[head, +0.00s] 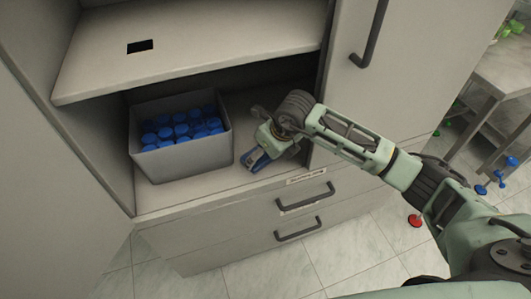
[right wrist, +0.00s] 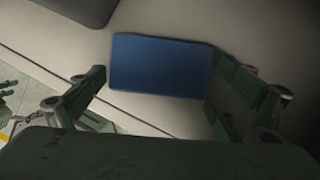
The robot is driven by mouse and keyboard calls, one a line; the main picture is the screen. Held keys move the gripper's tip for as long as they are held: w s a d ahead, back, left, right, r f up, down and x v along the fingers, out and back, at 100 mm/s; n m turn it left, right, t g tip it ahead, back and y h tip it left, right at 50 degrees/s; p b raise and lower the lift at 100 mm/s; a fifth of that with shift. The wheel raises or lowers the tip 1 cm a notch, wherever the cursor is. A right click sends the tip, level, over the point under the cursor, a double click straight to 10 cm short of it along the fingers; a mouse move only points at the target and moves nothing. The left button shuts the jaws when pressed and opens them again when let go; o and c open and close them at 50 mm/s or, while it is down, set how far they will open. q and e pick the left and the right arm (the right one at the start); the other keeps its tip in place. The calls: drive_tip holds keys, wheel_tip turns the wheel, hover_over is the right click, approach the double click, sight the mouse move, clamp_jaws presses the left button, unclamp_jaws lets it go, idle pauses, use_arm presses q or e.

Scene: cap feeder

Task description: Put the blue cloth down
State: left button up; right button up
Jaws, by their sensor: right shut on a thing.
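The blue cloth (right wrist: 160,66) shows as a flat dark-blue rectangle between the fingers of my right gripper (right wrist: 158,88) in the right wrist view. The gripper is shut on it. In the head view my right gripper (head: 256,160) points down at the front of the cabinet's lower shelf (head: 185,194), to the right of the grey bin. A bit of blue shows at its fingers there, mostly hidden by the gripper. I cannot tell whether the cloth touches the shelf. My left gripper is not in view.
The grey bin (head: 190,160) on the shelf holds several blue caps. A shelf board (head: 210,55) lies above, and a cabinet wall stands close right of my gripper. Drawers with handles (head: 305,196) are below. Red (head: 415,220) and blue (head: 481,190) pieces lie on the floor.

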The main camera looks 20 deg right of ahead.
drive_tip(key=o, duration=0.7)
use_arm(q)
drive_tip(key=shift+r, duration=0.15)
use_arm(e)
drive_tip(key=shift+r, duration=0.2)
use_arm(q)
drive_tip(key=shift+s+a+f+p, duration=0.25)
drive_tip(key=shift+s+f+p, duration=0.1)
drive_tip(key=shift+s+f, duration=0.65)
use_arm(e)
drive_tip(key=v, duration=0.7)
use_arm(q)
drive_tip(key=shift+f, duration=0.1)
use_arm(e)
drive_tip(key=shift+r, duration=0.15)
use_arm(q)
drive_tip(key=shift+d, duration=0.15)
